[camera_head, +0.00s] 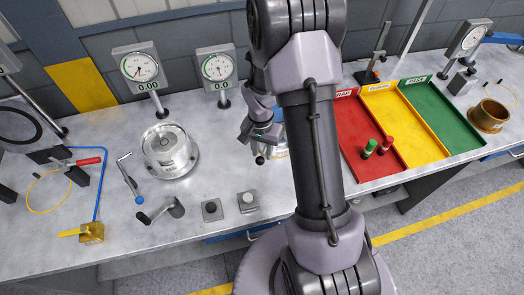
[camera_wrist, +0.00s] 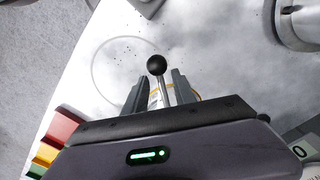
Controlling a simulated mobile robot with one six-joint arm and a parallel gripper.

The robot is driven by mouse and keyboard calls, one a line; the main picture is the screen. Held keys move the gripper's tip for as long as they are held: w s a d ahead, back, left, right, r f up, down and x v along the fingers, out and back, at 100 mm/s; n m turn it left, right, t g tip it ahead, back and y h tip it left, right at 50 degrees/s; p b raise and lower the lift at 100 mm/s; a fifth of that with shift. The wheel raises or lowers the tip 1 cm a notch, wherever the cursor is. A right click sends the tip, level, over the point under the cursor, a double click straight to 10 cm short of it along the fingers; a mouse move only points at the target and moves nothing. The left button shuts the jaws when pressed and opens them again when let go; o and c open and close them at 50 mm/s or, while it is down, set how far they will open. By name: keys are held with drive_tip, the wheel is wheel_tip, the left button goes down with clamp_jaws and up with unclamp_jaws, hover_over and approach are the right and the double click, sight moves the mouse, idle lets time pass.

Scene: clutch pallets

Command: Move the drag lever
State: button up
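A lever with a black ball knob (camera_wrist: 156,65) and a thin metal rod shows in the wrist view; I take it to be the drag lever. My gripper (camera_wrist: 160,84) has its two dark fingers apart, one on each side of the rod. The knob stands out past the fingertips. The rod's lower end is hidden behind the gripper body. In the head view my gripper (camera_head: 262,143) is over the middle of the bench, with a small dark knob (camera_head: 260,160) just below it. My arm hides part of that spot.
Red (camera_head: 357,170), yellow (camera_head: 427,149) and green (camera_head: 466,138) trays lie right of my arm; red and green cylinders stand in the red one. A round metal fixture (camera_head: 170,170), a blue-handled lever (camera_head: 137,198) and two dial gauges (camera_head: 140,66) (camera_head: 217,67) are at left.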

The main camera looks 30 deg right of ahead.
drive_tip(key=shift+c, duration=0.2)
clamp_jaws()
drive_tip(key=shift+d+f, duration=0.1)
